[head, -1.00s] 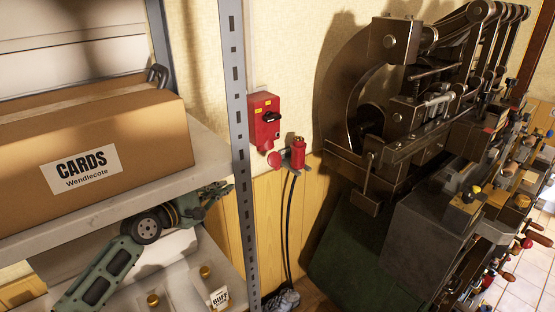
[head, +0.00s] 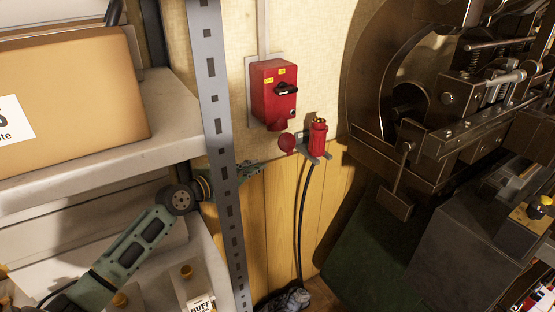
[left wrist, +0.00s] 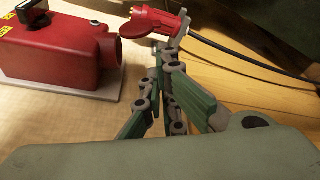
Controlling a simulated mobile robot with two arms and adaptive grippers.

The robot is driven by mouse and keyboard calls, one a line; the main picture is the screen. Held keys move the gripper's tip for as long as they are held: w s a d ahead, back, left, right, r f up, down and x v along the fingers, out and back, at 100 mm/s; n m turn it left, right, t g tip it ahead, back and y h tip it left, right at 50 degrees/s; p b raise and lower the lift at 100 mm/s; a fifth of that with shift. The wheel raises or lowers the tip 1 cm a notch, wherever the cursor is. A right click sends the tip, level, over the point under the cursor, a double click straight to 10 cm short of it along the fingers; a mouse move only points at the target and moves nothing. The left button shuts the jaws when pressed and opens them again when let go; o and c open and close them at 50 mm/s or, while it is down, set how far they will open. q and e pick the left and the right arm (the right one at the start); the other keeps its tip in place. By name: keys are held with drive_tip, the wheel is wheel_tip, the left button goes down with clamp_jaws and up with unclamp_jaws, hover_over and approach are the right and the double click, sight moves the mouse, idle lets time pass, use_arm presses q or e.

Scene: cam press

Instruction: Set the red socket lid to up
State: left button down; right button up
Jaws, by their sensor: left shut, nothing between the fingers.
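The red socket lid (head: 287,143) is a small round disc below the red switch box (head: 273,95), left of a red plug (head: 318,138). My left gripper (head: 256,168) is shut and empty, low and left of the lid and apart from it in the head view. My right gripper is not in view.
A grey perforated shelf post (head: 214,100) stands in front of my left arm. A carton (head: 90,95) sits on the shelf. A black cable (head: 302,220) hangs below the plug's grey bracket (head: 325,157). A large dark machine (head: 440,140) fills the right side.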

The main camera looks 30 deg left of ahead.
sight(288, 144)
use_arm(q)
drive_tip(key=b+x, duration=0.4)
drive_tip(key=x, duration=0.5)
drive_tip(key=shift+w+d, duration=0.15)
drive_tip(key=shift+w, duration=0.2)
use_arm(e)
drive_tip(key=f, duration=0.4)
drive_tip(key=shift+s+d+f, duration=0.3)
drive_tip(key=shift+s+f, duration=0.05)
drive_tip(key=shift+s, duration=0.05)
use_arm(q)
drive_tip(key=shift+w, duration=0.1)
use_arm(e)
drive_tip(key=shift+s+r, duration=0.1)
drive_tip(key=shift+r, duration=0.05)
